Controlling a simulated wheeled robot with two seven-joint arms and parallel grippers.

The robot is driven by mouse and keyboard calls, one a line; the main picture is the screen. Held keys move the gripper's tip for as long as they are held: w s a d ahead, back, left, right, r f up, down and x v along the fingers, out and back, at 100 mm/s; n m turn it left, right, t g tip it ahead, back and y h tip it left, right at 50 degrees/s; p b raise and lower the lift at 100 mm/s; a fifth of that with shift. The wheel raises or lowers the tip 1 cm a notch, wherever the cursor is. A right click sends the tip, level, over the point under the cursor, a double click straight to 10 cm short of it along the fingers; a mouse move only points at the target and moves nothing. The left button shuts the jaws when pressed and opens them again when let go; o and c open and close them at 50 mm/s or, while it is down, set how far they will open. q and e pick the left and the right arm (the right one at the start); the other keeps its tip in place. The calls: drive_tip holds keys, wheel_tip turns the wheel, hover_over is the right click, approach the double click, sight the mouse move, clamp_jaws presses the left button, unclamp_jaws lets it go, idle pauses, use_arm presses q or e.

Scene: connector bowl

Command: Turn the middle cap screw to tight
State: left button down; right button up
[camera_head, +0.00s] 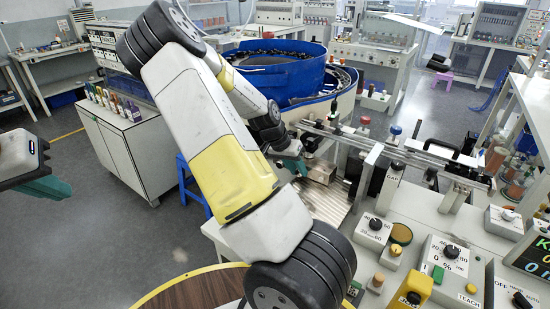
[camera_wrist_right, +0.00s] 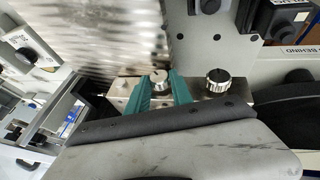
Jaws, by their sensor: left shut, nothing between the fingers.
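A small metal block (camera_wrist_right: 120,88) shows in the right wrist view with silver cap screws on it. One cap screw (camera_wrist_right: 158,77) sits between the teal fingers of my right gripper (camera_wrist_right: 159,87). Another knurled cap screw (camera_wrist_right: 217,80) stands clear to the right. I cannot tell whether the fingers press on the screw between them. The fingers hide part of the block, so I cannot see whether another screw is there. In the head view my right gripper (camera_head: 295,165) is low at the block (camera_head: 321,172). My left gripper (camera_head: 48,187) is shut and empty at the far left, away from the bench.
A blue bowl feeder (camera_head: 272,75) stands behind my right arm. A linear rail (camera_head: 395,152) runs right of the block. Control boxes with a dial (camera_head: 451,252) and a yellow box (camera_head: 411,290) fill the right front. The floor (camera_head: 115,235) between the arms is clear.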

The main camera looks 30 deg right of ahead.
clamp_jaws()
drive_tip(key=shift+s, duration=0.1)
drive_tip(key=shift+s+d+m+t+y, duration=0.1)
drive_tip(key=shift+m+t+y, duration=0.2)
drive_tip(key=shift+t, duration=0.45)
drive_tip(key=shift+s+d+m+t+y, duration=0.1)
drive_tip(key=shift+t+y, duration=0.3)
drive_tip(key=shift+t, duration=0.35)
drive_tip(key=shift+s+d+m+t+y, duration=0.15)
drive_tip(key=shift+t+y, duration=0.15)
drive_tip(key=shift+t, duration=0.25)
drive_tip(key=shift+s+m+t+y, duration=0.15)
drive_tip(key=shift+t+y, duration=0.15)
drive_tip(key=shift+t, duration=0.25)
drive_tip(key=shift+s+f+t+y, duration=0.15)
drive_tip(key=shift+t+y, duration=0.45)
drive_tip(key=shift+t, duration=0.5)
drive_tip(key=o, duration=0.6)
unclamp_jaws()
